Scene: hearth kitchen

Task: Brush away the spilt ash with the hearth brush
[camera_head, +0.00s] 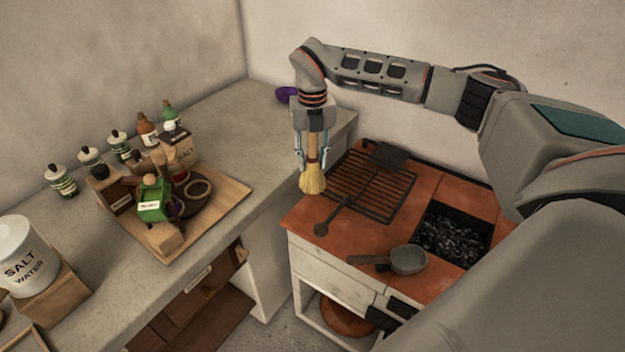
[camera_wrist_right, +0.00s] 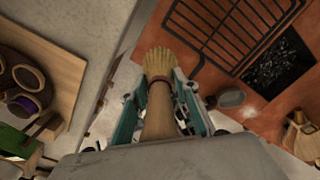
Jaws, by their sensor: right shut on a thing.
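The hearth brush (camera_head: 312,181) has pale straw bristles and a wooden handle. My right gripper (camera_head: 312,154) is shut on its handle, with the bristles pointing down beside the left edge of the hearth's orange top. In the right wrist view the brush (camera_wrist_right: 158,64) lies between the teal fingers of the gripper (camera_wrist_right: 160,105). A small whitish patch that looks like the spilt ash (camera_wrist_right: 248,112) shows on the orange top near the small grey pan (camera_wrist_right: 231,98). I cannot make out this patch in the head view. My left gripper is not in view.
A grey counter (camera_head: 225,115) at left holds a wooden board (camera_head: 228,205) with bottles and jars nearby.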

